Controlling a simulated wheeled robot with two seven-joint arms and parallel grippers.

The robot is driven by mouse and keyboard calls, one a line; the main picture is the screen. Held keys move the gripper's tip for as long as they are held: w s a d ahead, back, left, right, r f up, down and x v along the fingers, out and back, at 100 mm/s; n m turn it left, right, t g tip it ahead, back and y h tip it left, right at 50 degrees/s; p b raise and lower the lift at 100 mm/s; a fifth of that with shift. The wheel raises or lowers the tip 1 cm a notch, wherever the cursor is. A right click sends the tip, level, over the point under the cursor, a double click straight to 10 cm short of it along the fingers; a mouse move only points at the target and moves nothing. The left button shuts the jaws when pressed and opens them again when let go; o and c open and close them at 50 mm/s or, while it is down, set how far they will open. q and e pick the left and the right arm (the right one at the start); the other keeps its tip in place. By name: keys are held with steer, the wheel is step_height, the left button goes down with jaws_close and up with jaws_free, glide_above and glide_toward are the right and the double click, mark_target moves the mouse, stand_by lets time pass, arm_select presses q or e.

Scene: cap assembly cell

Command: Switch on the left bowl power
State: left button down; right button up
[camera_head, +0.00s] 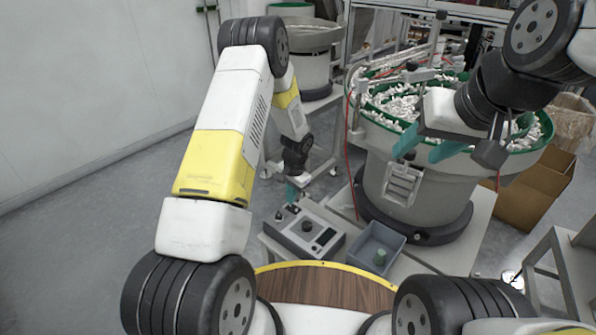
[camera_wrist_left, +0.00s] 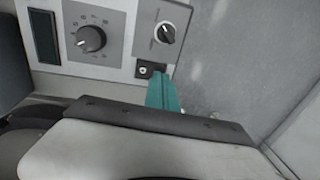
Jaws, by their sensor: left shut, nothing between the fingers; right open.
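A grey control box (camera_head: 304,232) stands on the bench in front of the large bowl feeder (camera_head: 415,185). In the left wrist view its panel (camera_wrist_left: 115,60) shows a dark display (camera_wrist_left: 43,36), a large dial (camera_wrist_left: 91,39), a small black knob (camera_wrist_left: 165,32) and a black switch (camera_wrist_left: 149,69) at the panel's edge. My left gripper (camera_head: 291,191) is shut and empty, its teal fingertips (camera_wrist_left: 161,88) right at the switch. I cannot tell whether they touch it, and they cover part of it. My right gripper (camera_head: 424,150) is open and empty in front of the large bowl.
A second bowl feeder (camera_head: 303,45) stands further back. A cardboard box (camera_head: 530,195) lies at the right. A wood-topped surface (camera_head: 325,288) is in front. Open floor lies at the left.

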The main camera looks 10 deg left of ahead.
arm_select(q)
steer(key=shift+w+a+f, duration=0.1)
steer(key=shift+f, duration=0.7)
steer(key=shift+f, duration=0.1)
steer(key=shift+f, duration=0.15)
steer(key=shift+s+d+r, duration=0.25)
steer(key=shift+s+d, duration=0.15)
steer(key=shift+d, duration=0.2)
steer(key=shift+r, duration=0.15)
step_height(320, 180, up, 14)
steer(key=w+a, duration=0.1)
steer(key=shift+a, duration=0.2)
steer(key=shift+f, duration=0.2)
